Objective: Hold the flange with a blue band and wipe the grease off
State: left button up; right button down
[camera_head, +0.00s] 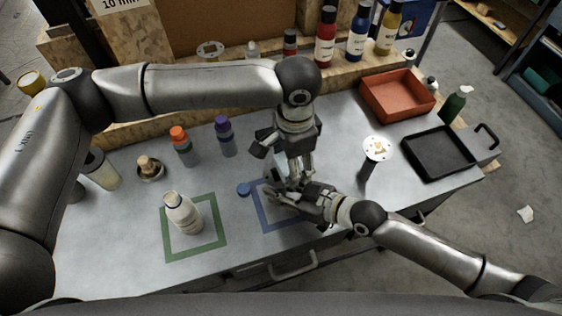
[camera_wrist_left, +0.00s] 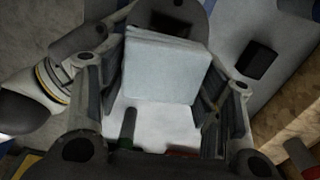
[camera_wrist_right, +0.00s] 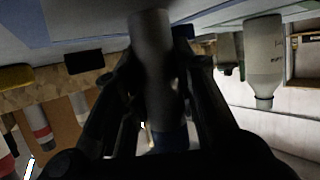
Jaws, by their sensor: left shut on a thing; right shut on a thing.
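My right gripper (camera_head: 275,197) is shut on a grey cylindrical piece (camera_wrist_right: 153,60), seen between its fingers in the right wrist view. A dark blue part at its lower end there fits the flange with the blue band; its flange face is hidden. My left gripper (camera_head: 296,174) points down just above the right one, shut on a pale, square-faced block (camera_wrist_left: 165,65), likely the wiper. Whether block and flange touch is hidden in the head view. A small blue round piece (camera_head: 244,190) shows left of the right fingertips. I cannot make out grease on the held piece.
A white bottle (camera_head: 183,213) stands in the green square (camera_head: 221,225). The grippers are over the blue square (camera_head: 262,218). Another flange piece (camera_head: 376,149) stands to the right, near a red bin (camera_head: 398,113) and a black tray (camera_head: 411,155). Orange-capped (camera_head: 181,143) and purple-capped (camera_head: 224,137) bottles stand behind.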

aim_at(274, 175)
pick_arm(q)
jog(key=shift+s+a, duration=0.3)
jog(key=shift+a, duration=0.45)
jog(key=shift+s+a, duration=0.25)
jog(key=shift+a, duration=0.35)
jog(key=shift+s+a, duration=0.2)
jog(key=shift+a, duration=0.4)
notch_tip(274, 175, up, 8)
jog(key=shift+r, duration=0.15)
pick_arm(e)
jog(key=c, duration=1.1)
grip_release()
jog(key=v, duration=1.2)
jog(key=shift+d, duration=0.1)
